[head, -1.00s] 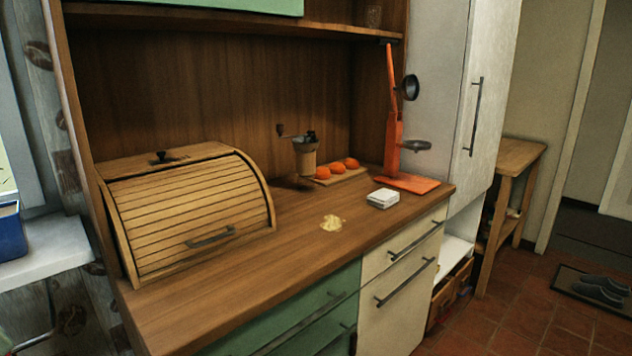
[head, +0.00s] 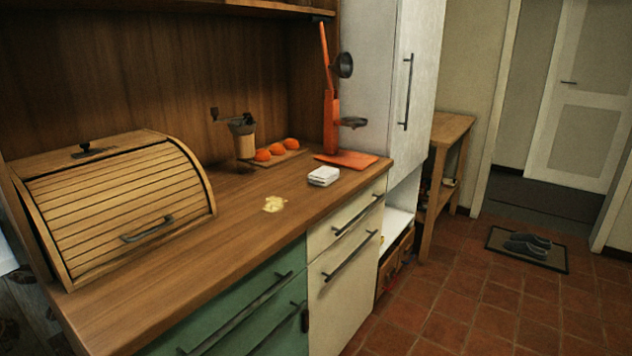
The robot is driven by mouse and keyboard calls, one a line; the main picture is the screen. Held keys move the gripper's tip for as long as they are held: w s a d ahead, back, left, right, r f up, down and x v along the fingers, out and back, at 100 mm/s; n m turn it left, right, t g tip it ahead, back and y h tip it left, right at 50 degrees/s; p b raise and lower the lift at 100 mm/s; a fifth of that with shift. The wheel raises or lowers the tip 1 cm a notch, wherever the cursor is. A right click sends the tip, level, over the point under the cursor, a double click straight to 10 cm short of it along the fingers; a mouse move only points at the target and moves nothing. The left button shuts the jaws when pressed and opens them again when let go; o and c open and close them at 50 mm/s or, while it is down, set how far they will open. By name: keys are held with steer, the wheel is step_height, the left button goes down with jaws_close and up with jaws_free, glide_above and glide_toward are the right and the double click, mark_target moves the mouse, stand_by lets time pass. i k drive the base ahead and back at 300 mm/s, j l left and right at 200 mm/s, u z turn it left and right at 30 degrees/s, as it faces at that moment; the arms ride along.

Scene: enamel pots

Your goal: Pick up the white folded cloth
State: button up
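The white folded cloth (head: 323,176) lies as a small, thick square on the wooden countertop (head: 225,245). It is near the counter's front right part, just in front of the orange base of a stand. Nothing covers it in the head view. My gripper is not in view.
A wooden roll-top bread box (head: 115,200) fills the counter's left. A grinder (head: 242,138), orange halves on a board (head: 270,153) and an orange stand (head: 331,125) are behind the cloth. A pale yellow patch (head: 274,204) lies left of it. Tiled floor (head: 480,305) is open at right.

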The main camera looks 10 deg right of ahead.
mark_target(323, 176)
steer(key=i+l+u, duration=0.15)
steer(key=l, duration=0.2)
steer(key=i+l+u, duration=0.15)
steer(key=l, duration=0.2)
steer(key=i+l+u, duration=0.2)
steer(key=l, duration=0.2)
steer(key=i+l+u, duration=0.15)
steer(key=l, duration=0.25)
steer(key=i+l+u, duration=0.15)
steer(key=l, duration=0.25)
steer(key=l+u, duration=0.15)
steer(key=l, duration=0.3)
steer(key=i+j, duration=0.25)
steer(key=i, duration=0.25)
steer(key=i+j, duration=0.25)
steer(key=i, duration=0.25)
